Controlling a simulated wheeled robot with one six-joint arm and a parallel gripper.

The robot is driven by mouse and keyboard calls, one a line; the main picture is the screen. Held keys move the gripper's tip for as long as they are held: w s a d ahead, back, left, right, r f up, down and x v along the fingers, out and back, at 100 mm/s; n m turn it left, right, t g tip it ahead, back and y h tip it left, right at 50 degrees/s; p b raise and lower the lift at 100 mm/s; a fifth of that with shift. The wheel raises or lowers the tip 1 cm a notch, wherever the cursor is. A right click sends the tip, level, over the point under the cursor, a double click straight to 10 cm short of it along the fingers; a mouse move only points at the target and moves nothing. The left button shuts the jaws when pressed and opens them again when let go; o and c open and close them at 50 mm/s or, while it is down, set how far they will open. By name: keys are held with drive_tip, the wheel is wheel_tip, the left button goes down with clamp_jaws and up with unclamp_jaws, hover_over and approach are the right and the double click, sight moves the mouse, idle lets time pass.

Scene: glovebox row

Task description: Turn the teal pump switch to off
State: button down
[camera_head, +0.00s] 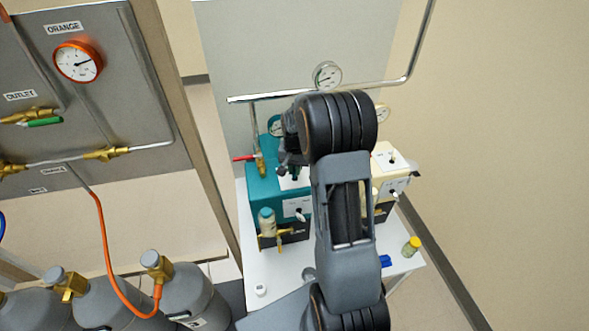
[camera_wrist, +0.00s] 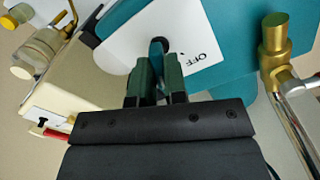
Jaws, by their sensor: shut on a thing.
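The teal pump (camera_head: 262,188) stands on the white bench, left of my arm in the head view; its teal body (camera_wrist: 230,28) fills the upper right of the wrist view. On it is a white switch plate (camera_wrist: 125,40) with the printed word OFF to the right of the switch. The dark switch knob (camera_wrist: 159,46) shows just past my fingertips. My gripper (camera_wrist: 158,66) is shut on this knob, one dark green finger on each side. The knob's exact angle is hard to tell because the fingers cover part of it.
A cream pump (camera_head: 387,160) stands to the right, partly behind my arm. Brass fittings and a metal pipe (camera_wrist: 290,105) are close to my gripper's right in the wrist view. A red-handled valve (camera_head: 245,158) sits by the teal pump. A yellow-capped jar (camera_head: 411,247) stands on the bench (camera_head: 270,270).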

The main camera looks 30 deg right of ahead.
drive_tip(key=shift+n+b, duration=0.65)
drive_tip(key=shift+n, duration=1.55)
drive_tip(key=c, duration=1.2)
unclamp_jaws()
drive_tip(key=shift+o, duration=0.2)
wheel_tip(320, 180, up, 14)
drive_tip(key=b, duration=0.1)
drive_tip(key=shift+w+f, duration=0.1)
